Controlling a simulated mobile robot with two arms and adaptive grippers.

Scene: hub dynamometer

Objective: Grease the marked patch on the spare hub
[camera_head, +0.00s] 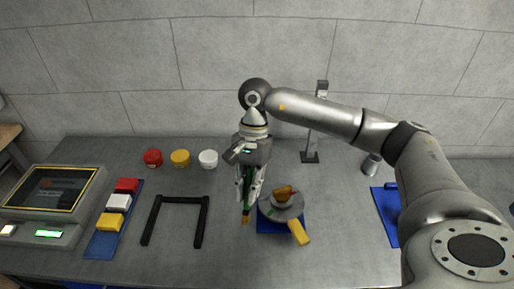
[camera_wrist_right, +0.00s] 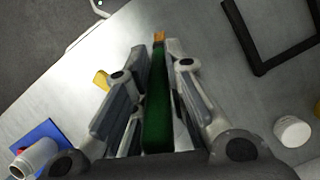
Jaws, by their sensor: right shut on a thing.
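The hub (camera_head: 271,213) is a grey round part on a blue mat (camera_head: 268,227), right of my right gripper in the head view. An orange-brown piece (camera_head: 284,192) sits on top of it, and a yellow piece (camera_head: 299,232) sticks out at its front. My right gripper (camera_head: 249,186) is shut on a green brush (camera_wrist_right: 157,105) with an orange tip (camera_wrist_right: 158,38). The brush points down, its tip just left of the hub; I cannot tell its height or whether it touches anything. I cannot make out the marked patch clearly. My left gripper is not in view.
A black U-shaped frame (camera_head: 180,199) lies left of the gripper. Red (camera_head: 153,158), yellow (camera_head: 180,158) and white (camera_head: 208,159) pots stand behind it. A console (camera_head: 50,205) and coloured blocks on a blue strip (camera_head: 103,244) are at left. A stand (camera_head: 310,157) is behind.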

